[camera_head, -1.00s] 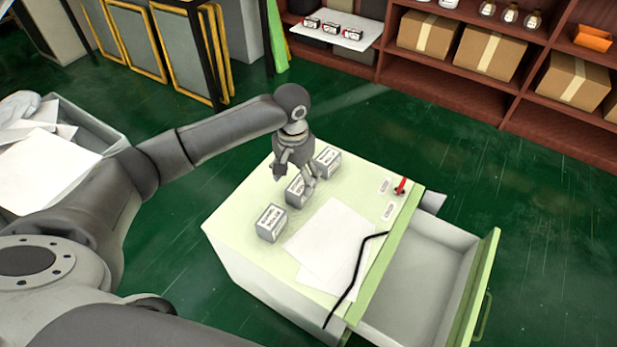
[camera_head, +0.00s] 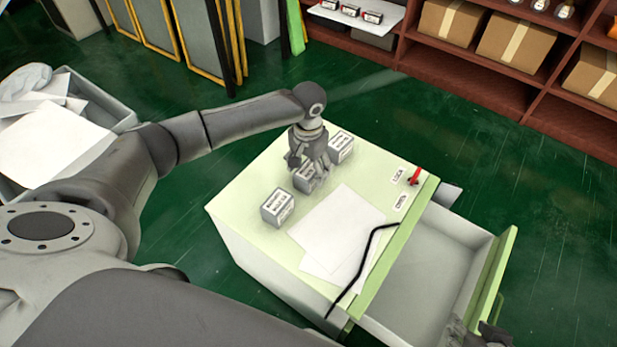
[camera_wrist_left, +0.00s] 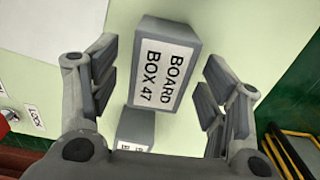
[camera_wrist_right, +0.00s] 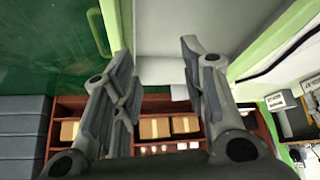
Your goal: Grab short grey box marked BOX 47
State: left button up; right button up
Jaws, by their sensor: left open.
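The grey box labelled BOARD BOX 47 (camera_wrist_left: 165,68) lies between the spread fingers of my left gripper in the left wrist view, with a gap on each side. It appears to be the middle box (camera_head: 304,180) of three on the cabinet top in the head view. My left gripper (camera_head: 309,163) is open, pointing down over this box and hiding part of it. My right gripper (camera_wrist_right: 157,55) is open and empty in the right wrist view; part of it shows at the head view's bottom right corner.
Similar grey boxes stand at the near side (camera_head: 277,208) and the far side (camera_head: 341,147) of the cabinet top (camera_head: 236,206). White paper (camera_head: 338,230) and a black cable (camera_head: 362,262) lie on it. The drawer (camera_head: 428,270) is pulled open. A red switch (camera_head: 415,177) sits near the LOCK label.

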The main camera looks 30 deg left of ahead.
aim_at(308, 169)
pick_arm(q)
notch_tip(308, 169, down, 3)
jog(key=shift+r+b, duration=0.15)
jog(key=shift+b, duration=0.35)
jog(key=c, duration=1.2)
pick_arm(e)
jog(key=w+a+r+t+y, duration=0.1)
jog(key=w+a+r+t, duration=0.1)
jog(key=w, duration=0.3)
jog(key=shift+w+r+t, duration=0.25)
jog(key=shift+r+t, duration=0.35)
